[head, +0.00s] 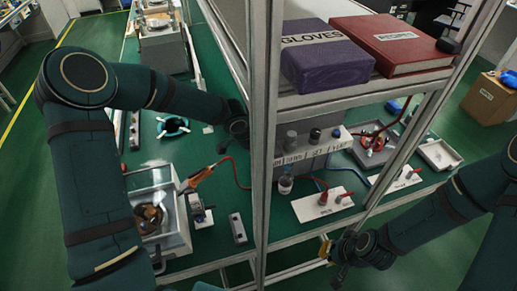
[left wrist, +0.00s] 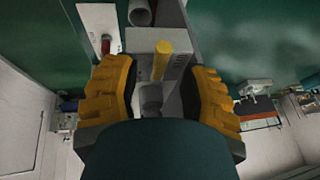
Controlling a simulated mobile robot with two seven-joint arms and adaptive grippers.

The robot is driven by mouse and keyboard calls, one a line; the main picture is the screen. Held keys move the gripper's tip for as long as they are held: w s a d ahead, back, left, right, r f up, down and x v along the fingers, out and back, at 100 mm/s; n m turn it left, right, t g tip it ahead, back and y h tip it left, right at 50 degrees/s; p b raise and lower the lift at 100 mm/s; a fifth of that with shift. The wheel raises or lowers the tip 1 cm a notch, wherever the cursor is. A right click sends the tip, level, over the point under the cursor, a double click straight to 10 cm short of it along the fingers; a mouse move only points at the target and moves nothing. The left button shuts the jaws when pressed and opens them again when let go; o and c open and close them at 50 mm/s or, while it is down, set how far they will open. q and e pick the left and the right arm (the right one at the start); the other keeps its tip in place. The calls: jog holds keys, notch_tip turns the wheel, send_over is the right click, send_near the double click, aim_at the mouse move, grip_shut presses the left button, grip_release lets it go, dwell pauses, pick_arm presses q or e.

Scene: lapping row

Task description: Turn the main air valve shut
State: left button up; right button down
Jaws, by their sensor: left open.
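A grey labelled block (head: 318,147) with several round knobs stands on the green bench behind the shelf post; I cannot tell for sure which part is the main air valve. In the left wrist view, an upright yellow handle (left wrist: 160,58) shows in front of a grey body. My left gripper (left wrist: 162,70) is open, with a finger on each side of the handle, apart from it. In the head view the post hides this gripper. Two white plates, one in front (head: 323,207) and one farther right (head: 400,177), carry red handles. My right gripper (head: 330,248) is below the bench's front edge, its jaw opening unclear.
A metal shelf post (head: 262,150) stands between the left arm and the block. Above are a purple GLOVES box (head: 325,60) and a red binder (head: 392,45). A clear-lidded machine (head: 157,215) and an orange-handled tool (head: 200,176) are at left.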

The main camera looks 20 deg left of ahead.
pick_arm(q)
jog(key=shift+x, duration=0.8)
jog(key=shift+r, duration=0.1)
grip_shut()
